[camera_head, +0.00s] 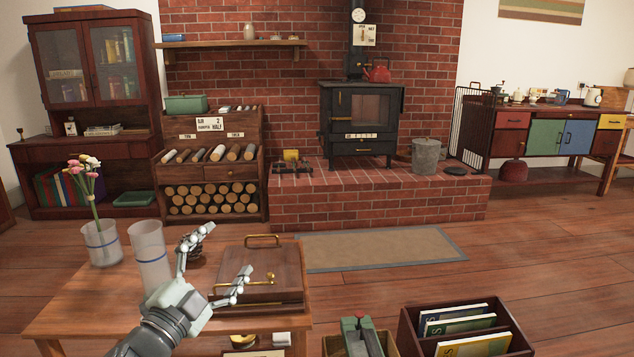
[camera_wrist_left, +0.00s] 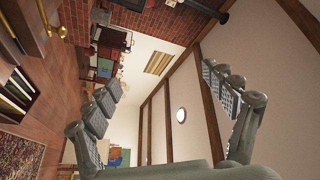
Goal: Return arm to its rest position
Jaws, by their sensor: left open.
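My left gripper (camera_head: 213,262) is in the head view, above the near part of the wooden table (camera_head: 75,312). Its fingers are spread wide and nothing is between them. In the left wrist view my left gripper (camera_wrist_left: 170,112) is also open and empty, with the room and ceiling beyond it. A wooden box (camera_head: 272,262) with a brass handle lies on the table, and one finger overlaps it in the picture. I cannot tell whether they touch. My right gripper does not show.
A clear glass (camera_head: 151,258) and a vase of flowers (camera_head: 102,245) stand left of my gripper. A crate of books (camera_head: 467,335) and a box with a green tool (camera_head: 360,340) are at the front right. Open floor (camera_head: 560,265) lies to the right.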

